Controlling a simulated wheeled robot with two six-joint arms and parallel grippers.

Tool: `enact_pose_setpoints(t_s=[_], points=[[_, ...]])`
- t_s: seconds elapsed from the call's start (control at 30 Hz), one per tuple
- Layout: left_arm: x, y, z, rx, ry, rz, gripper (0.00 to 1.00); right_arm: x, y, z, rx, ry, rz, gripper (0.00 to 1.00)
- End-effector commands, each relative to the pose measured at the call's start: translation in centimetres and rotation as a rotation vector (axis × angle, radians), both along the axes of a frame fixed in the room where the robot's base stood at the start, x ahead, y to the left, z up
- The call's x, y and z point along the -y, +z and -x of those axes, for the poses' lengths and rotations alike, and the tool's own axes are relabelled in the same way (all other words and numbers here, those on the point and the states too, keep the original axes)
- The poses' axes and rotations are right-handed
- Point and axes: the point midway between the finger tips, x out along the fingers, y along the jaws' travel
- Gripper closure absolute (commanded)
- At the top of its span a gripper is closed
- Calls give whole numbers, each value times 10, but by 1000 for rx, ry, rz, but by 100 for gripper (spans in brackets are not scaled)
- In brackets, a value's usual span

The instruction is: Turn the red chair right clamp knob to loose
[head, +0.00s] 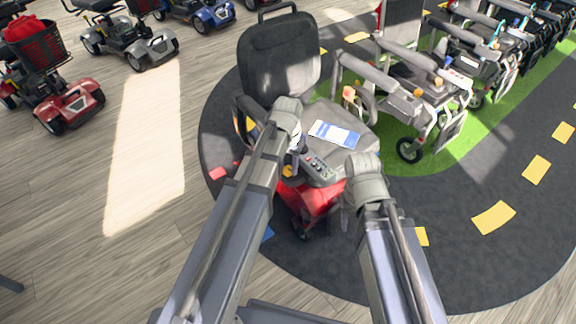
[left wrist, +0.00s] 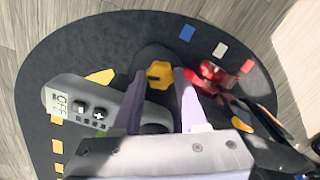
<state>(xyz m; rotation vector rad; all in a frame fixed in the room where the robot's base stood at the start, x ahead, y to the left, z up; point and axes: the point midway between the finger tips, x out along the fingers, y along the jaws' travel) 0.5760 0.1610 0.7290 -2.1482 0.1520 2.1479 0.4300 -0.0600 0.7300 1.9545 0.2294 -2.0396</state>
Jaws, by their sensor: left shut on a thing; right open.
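The red chair has a dark seat back (head: 280,55), a grey seat and a red base (head: 312,203). My left gripper (head: 295,150) is at the chair's front left in the picture, beside its control box (head: 318,168). In the left wrist view, a yellow lobed knob (left wrist: 159,74) sits between the fingertips, and the left gripper (left wrist: 160,85) is shut on it. More yellow shows further back between the fingers. A yellow part (head: 287,172) also shows just below the gripper in the head view. My right gripper (head: 346,212) is open and empty at the chair's front right.
A blue and white leaflet (head: 335,133) lies on the seat. Folding wheelchairs (head: 420,90) stand close on the right. Scooters, one red (head: 68,108), stand at the back left.

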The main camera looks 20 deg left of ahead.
Motion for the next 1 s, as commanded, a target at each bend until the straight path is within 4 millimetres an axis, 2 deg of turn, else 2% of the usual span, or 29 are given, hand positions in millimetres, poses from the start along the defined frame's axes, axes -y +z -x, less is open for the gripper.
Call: enact_pose_setpoints(t_s=[1.0], points=[[1, 0, 0, 0, 967, 0, 100, 0, 0, 0, 0, 0, 0, 50]])
